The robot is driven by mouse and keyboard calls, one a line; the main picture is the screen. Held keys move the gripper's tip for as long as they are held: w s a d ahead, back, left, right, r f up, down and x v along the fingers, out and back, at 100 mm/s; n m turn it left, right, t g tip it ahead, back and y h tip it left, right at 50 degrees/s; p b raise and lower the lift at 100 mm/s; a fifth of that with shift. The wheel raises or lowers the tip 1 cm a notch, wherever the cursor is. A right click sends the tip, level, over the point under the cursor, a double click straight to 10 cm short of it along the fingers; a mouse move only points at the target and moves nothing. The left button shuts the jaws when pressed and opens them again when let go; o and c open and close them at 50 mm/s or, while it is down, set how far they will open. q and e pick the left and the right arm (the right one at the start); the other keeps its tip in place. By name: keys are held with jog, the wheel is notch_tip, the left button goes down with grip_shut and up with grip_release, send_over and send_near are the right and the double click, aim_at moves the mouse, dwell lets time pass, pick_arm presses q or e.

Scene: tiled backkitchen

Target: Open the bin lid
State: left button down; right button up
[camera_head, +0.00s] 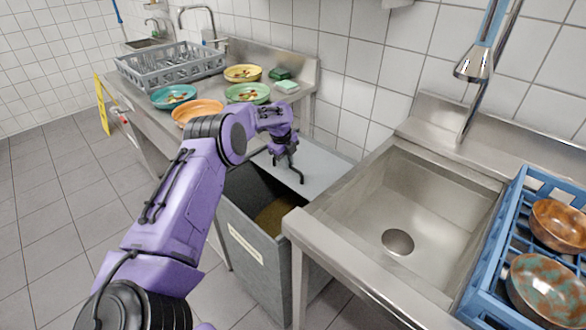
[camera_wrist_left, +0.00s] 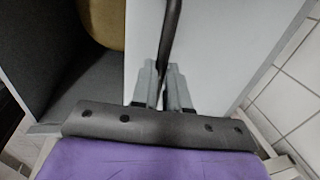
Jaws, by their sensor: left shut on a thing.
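The grey bin (camera_head: 256,262) with a pale label on its front stands between the dish counter and the sink. Its light grey lid (camera_head: 322,172) lies over the back part, and the front part of the opening is uncovered. A dark curved handle (camera_head: 299,174) is on the lid. My left gripper (camera_head: 287,158) is at the handle. In the left wrist view, the gripper fingers (camera_wrist_left: 164,86) are shut on the dark handle bar (camera_wrist_left: 172,30), with the pale lid (camera_wrist_left: 225,45) behind. My right gripper is not in view.
Something yellow-brown (camera_head: 275,215) is inside the bin. The steel sink (camera_head: 400,205) stands close on the right, with a blue rack (camera_head: 487,258) of bowls beyond. Plates and a grey rack (camera_head: 170,68) stand on the left counter.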

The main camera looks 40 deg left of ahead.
pick_arm(q)
jog(key=shift+a+r, duration=0.1)
jog(key=c, duration=1.1)
grip_release()
jog(key=r, duration=0.3)
jog(key=s+r, duration=0.1)
jog(key=r, duration=0.3)
jog(key=s+r+b, duration=0.1)
jog(key=r, duration=0.2)
jog(key=shift+a+r, duration=0.1)
jog(key=shift+r, duration=0.05)
